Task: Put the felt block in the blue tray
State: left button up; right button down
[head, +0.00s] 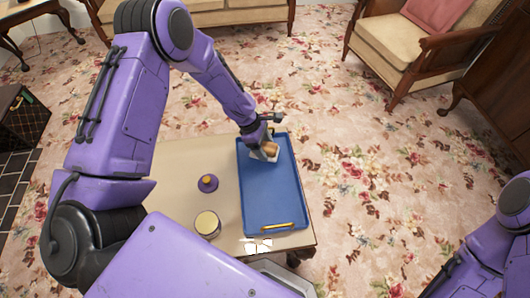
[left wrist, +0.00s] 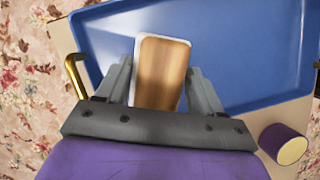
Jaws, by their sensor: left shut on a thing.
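The felt block (left wrist: 162,72) has a brown wooden face and a pale edge. It sits between the two fingers of my left gripper (left wrist: 161,88), which is shut on it. In the head view the block (head: 271,149) and my left gripper (head: 266,147) are over the far end of the blue tray (head: 270,195). The tray is rectangular, lies on the table and also fills much of the left wrist view (left wrist: 235,50). I cannot tell whether the block touches the tray floor. My right gripper is out of view.
A cream-topped jar (head: 207,224) and a purple lid-like piece with an orange knob (head: 207,183) stand on the table (head: 175,165) left of the tray. The tray has a gold handle (head: 278,227) at its near end. An armchair (head: 415,45) stands at the back right.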

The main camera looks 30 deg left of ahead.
pick_arm(q)
jog(key=f, duration=0.3)
jog(key=shift+w+f+b, duration=0.2)
jog(key=shift+f+b, duration=0.1)
jog(key=shift+f, duration=0.05)
jog(key=shift+r, duration=0.1)
jog(key=o, duration=1)
jog(key=shift+o, duration=0.2)
jog(key=shift+a+r, duration=0.1)
jog(key=shift+r, duration=0.15)
jog(key=p+v, duration=0.2)
jog(key=v, duration=0.9)
jog(key=shift+r, duration=0.3)
jog(key=shift+a, duration=0.15)
